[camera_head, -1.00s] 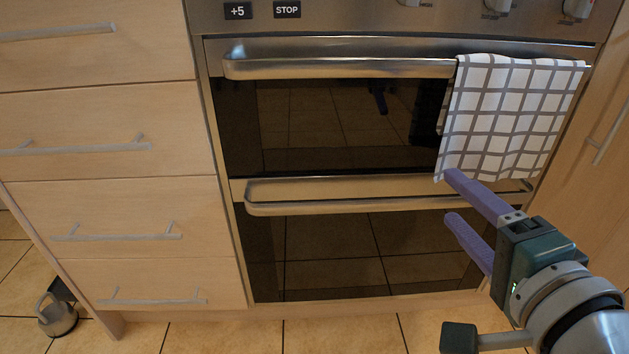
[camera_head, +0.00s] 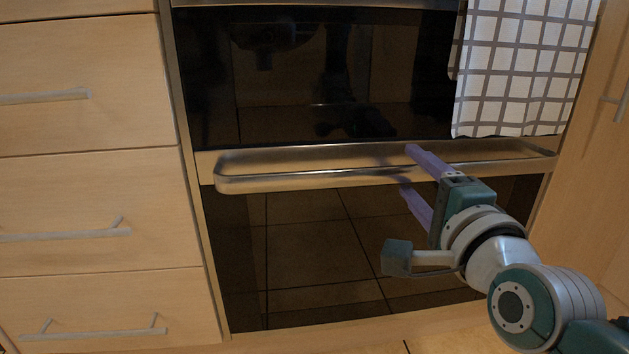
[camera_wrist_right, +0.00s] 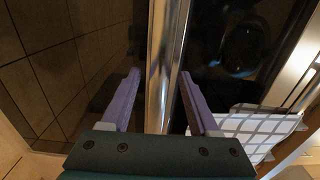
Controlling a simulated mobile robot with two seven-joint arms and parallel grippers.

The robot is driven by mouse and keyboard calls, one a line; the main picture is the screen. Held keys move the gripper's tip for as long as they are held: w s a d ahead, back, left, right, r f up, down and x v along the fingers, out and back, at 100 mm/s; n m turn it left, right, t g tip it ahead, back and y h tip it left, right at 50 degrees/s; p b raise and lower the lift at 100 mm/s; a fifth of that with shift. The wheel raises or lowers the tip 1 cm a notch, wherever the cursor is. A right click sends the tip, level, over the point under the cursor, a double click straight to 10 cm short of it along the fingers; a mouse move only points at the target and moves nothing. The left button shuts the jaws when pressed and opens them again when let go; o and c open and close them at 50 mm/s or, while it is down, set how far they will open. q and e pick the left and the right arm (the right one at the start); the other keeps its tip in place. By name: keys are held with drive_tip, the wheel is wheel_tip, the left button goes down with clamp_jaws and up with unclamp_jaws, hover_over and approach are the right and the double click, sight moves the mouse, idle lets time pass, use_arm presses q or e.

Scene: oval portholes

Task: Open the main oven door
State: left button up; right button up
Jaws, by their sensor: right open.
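The oven has two dark glass doors, one above the other. The lower oven door (camera_head: 310,255) is shut, and its long metal handle (camera_head: 290,180) runs across its top edge. My right gripper (camera_head: 407,169) is open at the right half of this handle, one purple finger above the bar and the other below it. In the right wrist view the handle (camera_wrist_right: 160,60) runs between the two spread fingers (camera_wrist_right: 158,74), with gaps on both sides. The upper oven door (camera_head: 290,80) is also shut. My left gripper is in neither view.
A checked towel (camera_head: 520,70) hangs over the upper door, its lower edge just above the lower handle's right part. Wooden drawers (camera_head: 100,210) with bar handles stand at the left, and a wooden cabinet front (camera_head: 590,170) at the right. Tiled floor shows below.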

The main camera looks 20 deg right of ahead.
drive_tip(key=shift+w+d, duration=0.2)
drive_tip(key=shift+w, duration=0.5)
clamp_jaws()
idle(1.0)
